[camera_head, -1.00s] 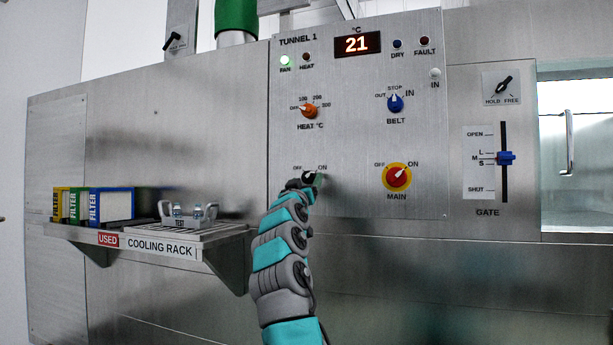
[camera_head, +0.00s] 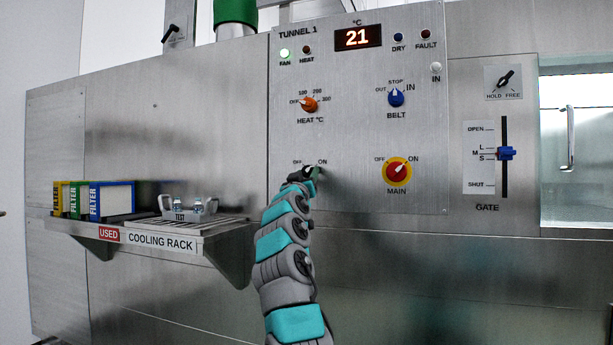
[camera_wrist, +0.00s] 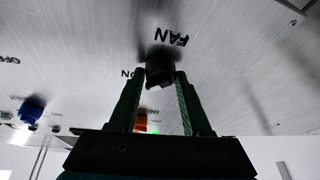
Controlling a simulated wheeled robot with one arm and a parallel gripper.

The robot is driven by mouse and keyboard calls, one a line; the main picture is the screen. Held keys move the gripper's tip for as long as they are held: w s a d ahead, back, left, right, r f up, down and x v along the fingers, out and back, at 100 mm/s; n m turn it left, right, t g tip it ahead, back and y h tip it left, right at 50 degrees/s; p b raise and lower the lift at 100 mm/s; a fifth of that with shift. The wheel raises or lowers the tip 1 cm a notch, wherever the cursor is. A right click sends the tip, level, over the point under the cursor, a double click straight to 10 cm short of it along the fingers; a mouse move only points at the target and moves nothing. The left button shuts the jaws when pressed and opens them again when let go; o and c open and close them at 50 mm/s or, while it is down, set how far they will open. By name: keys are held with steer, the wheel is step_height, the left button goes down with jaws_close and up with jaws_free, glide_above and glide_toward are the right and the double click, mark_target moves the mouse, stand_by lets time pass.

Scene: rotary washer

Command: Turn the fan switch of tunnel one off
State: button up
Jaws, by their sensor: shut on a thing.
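The black fan switch (camera_wrist: 160,70) sits on the panel under the upside-down FAN label in the wrist view. My gripper (camera_wrist: 160,82) has its two green fingers on either side of the knob, shut on it. In the head view my gripper (camera_head: 306,172) is at the fan switch, between the OFF and ON marks, and hides most of the knob. The knob's pointer seems to lean toward ON, but it is small and partly covered. The green FAN lamp (camera_head: 285,53) on the Tunnel 1 panel (camera_head: 350,130) is lit.
The orange heat knob (camera_head: 309,104), blue belt knob (camera_head: 396,98) and red main switch (camera_head: 397,171) are on the same panel. The gate lever (camera_head: 506,153) is at right. The cooling rack (camera_head: 215,228) juts out at left, holding filter boxes (camera_head: 110,198).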

jaws_close()
